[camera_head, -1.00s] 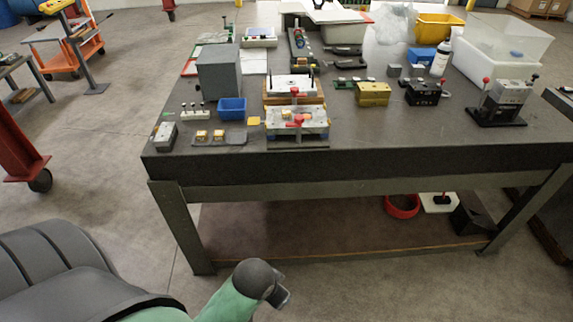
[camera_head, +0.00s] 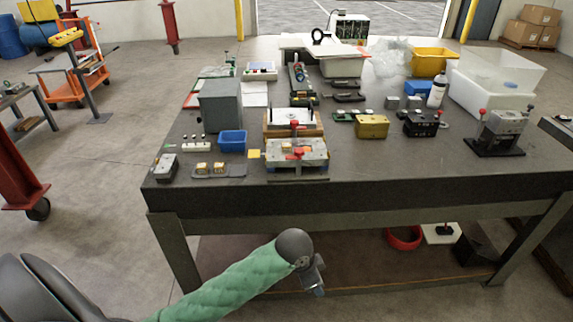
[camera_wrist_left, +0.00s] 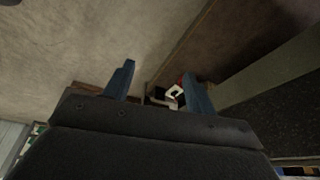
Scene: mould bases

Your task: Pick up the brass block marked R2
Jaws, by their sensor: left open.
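Two small brass blocks (camera_head: 202,168) (camera_head: 219,168) sit on a flat grey tray (camera_head: 234,171) near the table's front left. Brass-coloured pieces (camera_head: 287,147) also show in the mould base with red knobs (camera_head: 312,158). No R2 marking is legible. My left gripper (camera_head: 318,281) is in front of the table and below its top, away from all the blocks. In the left wrist view its two blue fingers (camera_wrist_left: 158,72) are apart with nothing between them. My right gripper is not in view.
The dark table (camera_head: 400,184) has a thick front edge between my gripper and the blocks. A blue bin (camera_head: 233,141), a grey box (camera_head: 221,104) and a small grey block (camera_head: 166,167) surround the tray. The lower shelf holds a red bowl (camera_head: 404,238).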

